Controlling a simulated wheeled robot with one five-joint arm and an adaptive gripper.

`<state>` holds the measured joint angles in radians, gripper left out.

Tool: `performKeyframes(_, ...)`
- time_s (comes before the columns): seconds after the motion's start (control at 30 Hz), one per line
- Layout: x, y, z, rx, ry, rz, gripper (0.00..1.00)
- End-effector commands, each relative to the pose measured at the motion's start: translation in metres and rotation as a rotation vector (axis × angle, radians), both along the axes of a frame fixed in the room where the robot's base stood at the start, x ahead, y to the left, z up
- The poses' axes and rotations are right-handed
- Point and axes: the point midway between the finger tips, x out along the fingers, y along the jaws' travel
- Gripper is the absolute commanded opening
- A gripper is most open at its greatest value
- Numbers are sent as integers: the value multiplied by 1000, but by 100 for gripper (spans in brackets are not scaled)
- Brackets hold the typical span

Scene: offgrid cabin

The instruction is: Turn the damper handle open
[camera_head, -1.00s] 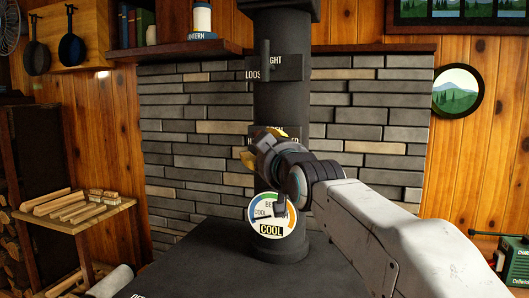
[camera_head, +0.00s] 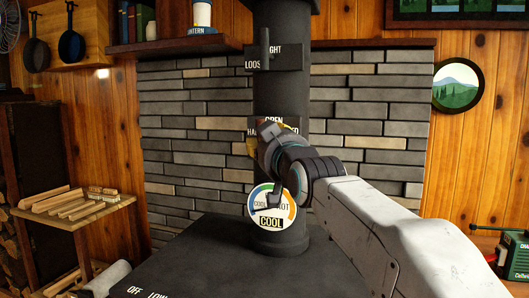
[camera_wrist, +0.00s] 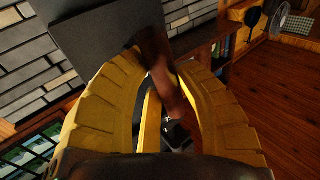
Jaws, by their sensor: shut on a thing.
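The damper plate (camera_head: 296,123) is on the dark stovepipe (camera_head: 282,95), and its "OPEN" label shows above my gripper (camera_head: 267,137). The labels lower on the plate are partly covered. The damper handle is hidden behind my gripper in the head view. In the wrist view, a brown handle (camera_wrist: 163,75) lies between the two yellow fingers of my gripper (camera_wrist: 161,62). The fingers are shut on it. The handle looks slanted there, but I cannot tell its exact angle against the labels.
A round gauge (camera_head: 272,207) marked "COOL" sits just below my gripper. Another plate with an upright lever (camera_head: 265,48) is higher on the pipe. The stove top (camera_head: 210,262) lies below. A stone wall (camera_head: 195,145) stands behind.

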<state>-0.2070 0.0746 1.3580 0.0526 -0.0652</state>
Motion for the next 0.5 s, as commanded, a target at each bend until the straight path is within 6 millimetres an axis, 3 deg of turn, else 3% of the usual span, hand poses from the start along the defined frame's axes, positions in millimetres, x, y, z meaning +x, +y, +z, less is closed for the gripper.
performKeyframes(0.5,0,-2,0,87,-37,5,0)
